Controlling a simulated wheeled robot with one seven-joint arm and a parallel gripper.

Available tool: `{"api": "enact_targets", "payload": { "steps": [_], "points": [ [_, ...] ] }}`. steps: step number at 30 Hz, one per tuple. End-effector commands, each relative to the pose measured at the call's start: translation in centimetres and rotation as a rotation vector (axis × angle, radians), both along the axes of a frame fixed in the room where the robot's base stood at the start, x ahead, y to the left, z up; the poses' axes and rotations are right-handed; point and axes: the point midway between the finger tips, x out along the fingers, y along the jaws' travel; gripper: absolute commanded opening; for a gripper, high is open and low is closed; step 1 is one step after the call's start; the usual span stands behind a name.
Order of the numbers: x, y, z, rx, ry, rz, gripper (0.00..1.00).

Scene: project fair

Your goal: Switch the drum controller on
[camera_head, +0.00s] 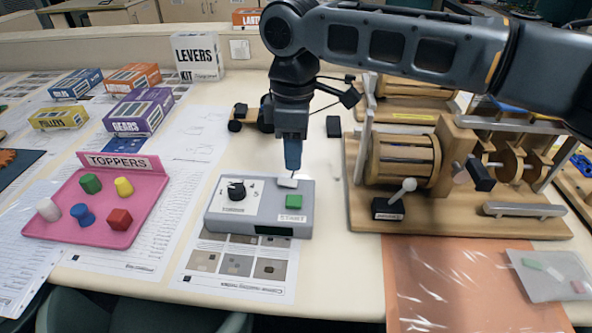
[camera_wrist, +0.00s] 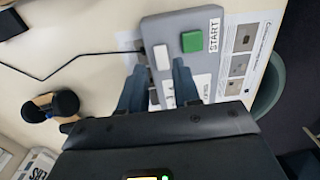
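A grey control box (camera_head: 262,222) lies on the table in the middle of the head view. It has a black knob (camera_head: 236,191) on a white dial plate, a white switch (camera_head: 287,183) at its back edge and a green button (camera_head: 293,201) above a START label. My gripper (camera_head: 292,170) points down just above the white switch. In the wrist view the two blue fingers (camera_wrist: 158,75) are apart with nothing held between them, near the white switch (camera_wrist: 161,57) and the green button (camera_wrist: 191,41). I cannot tell whether a fingertip touches the box.
A wooden drum machine (camera_head: 402,160) with a white-knobbed lever (camera_head: 404,188) stands close on the right. A pink tray (camera_head: 110,229) of coloured toppers is on the left. Kit boxes (camera_head: 197,57) stand behind. Printed sheets lie under and beside the box.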

Motion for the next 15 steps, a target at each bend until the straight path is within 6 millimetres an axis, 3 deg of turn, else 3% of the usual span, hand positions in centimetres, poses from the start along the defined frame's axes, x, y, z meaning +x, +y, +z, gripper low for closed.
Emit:
{"api": "enact_targets", "payload": {
  "steps": [9, 15],
  "points": [
    [-0.1, 0.1, -4.6, -0.001, 0.001, 0.001, 0.32],
    [-0.1, 0.0, -5.8, 0.001, 0.0, 0.001, 0.32]
  ]
}}
